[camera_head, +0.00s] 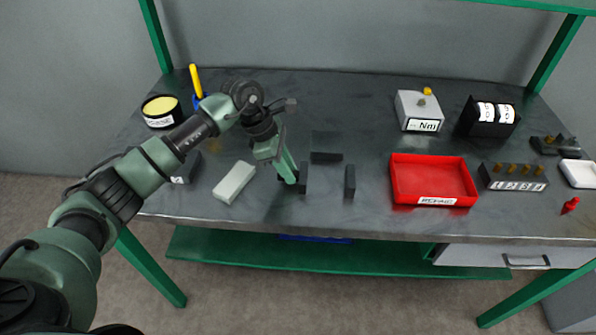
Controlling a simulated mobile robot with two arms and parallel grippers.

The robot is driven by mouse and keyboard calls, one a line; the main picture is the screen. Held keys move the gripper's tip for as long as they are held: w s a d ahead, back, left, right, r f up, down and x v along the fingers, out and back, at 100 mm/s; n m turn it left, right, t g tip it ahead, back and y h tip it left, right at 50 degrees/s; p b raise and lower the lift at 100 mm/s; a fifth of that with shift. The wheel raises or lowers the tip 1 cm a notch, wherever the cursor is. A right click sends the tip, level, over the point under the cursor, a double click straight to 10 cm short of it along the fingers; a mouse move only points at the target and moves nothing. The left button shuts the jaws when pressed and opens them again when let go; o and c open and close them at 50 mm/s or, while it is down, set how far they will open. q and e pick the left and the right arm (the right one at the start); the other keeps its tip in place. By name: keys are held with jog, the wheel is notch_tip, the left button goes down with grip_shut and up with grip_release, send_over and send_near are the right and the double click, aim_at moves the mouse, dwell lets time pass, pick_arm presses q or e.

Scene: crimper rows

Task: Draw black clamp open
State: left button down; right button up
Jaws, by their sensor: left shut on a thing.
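The black clamp shows as separate dark pieces on the grey table: an upright black jaw (303,178) at my left gripper, a black bar (326,157) behind it, and another black block (349,181) to the right, with a gap of bare table between the jaw and that block. My left gripper (290,180) reaches down from the left and is shut on the black jaw at its fingertips. The gripper's green fingers hide part of the jaw, and its exact hold is hard to see. My right gripper is not in view.
A pale block (234,183) lies left of my gripper. A red tray (434,178) stands to the right, with a numbered dark block (513,178) beyond it. A grey box with a yellow knob (419,111) stands at the back. The table's front edge is close below the clamp.

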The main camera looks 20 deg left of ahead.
pick_arm(q)
jog(key=shift+a+r, duration=0.1)
jog(key=shift+a, duration=0.05)
jog(key=c, duration=1.2)
grip_release()
jog(key=shift+c, duration=0.2)
jog(key=shift+r, duration=0.15)
jog(key=b+v, duration=0.1)
jog(key=v, duration=0.6)
jog(key=shift+a+r+b, duration=0.2)
jog(key=shift+b, duration=0.15)
